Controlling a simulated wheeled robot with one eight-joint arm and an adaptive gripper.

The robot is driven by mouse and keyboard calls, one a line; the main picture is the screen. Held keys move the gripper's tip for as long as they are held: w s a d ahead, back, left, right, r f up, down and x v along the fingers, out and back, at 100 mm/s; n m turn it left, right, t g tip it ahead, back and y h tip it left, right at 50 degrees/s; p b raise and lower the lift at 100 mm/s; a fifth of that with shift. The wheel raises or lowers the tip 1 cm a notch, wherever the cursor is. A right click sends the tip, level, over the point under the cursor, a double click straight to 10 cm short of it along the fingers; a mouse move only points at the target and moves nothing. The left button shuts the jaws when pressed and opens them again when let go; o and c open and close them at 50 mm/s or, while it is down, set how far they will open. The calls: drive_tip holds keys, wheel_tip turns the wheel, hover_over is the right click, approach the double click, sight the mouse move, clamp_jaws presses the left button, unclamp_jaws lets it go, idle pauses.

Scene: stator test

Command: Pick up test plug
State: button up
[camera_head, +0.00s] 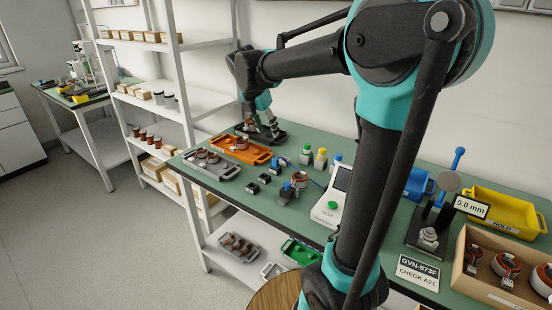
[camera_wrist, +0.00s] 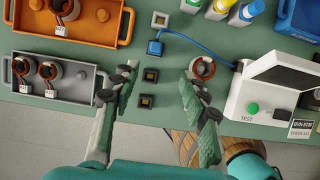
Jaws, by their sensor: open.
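The test plug (camera_wrist: 155,48) is a small blue block on a blue cable, lying on the green bench. The cable runs right to the white tester (camera_wrist: 262,98). The plug also shows in the head view (camera_head: 277,163), near the middle of the bench. My gripper (camera_wrist: 159,75) is open and empty, its fingers spread wide. In the wrist view the plug appears a little beyond the fingertips, between their lines. In the head view my gripper (camera_head: 262,131) hangs above the back left of the bench, apart from the plug.
Two small black blocks (camera_wrist: 151,75) (camera_wrist: 146,101) and a pale block (camera_wrist: 160,19) lie near the plug. A copper-wound stator (camera_wrist: 203,68) is by the right finger. Grey (camera_wrist: 60,92) and orange (camera_wrist: 105,38) trays stand left; bottles (camera_wrist: 218,8) stand at the back.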

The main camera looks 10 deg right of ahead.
approach(275, 158)
drive_tip(key=x, duration=0.5)
drive_tip(key=shift+s+d+r, duration=0.1)
drive_tip(key=shift+s+d, duration=0.05)
drive_tip(key=shift+d, duration=0.25)
drive_tip(key=shift+a+x, duration=0.2)
drive_tip(key=shift+x, duration=1.15)
drive_tip(key=shift+a+x, duration=0.15)
drive_tip(key=shift+x, duration=1.2)
drive_tip(key=shift+c, duration=0.6)
clamp_jaws()
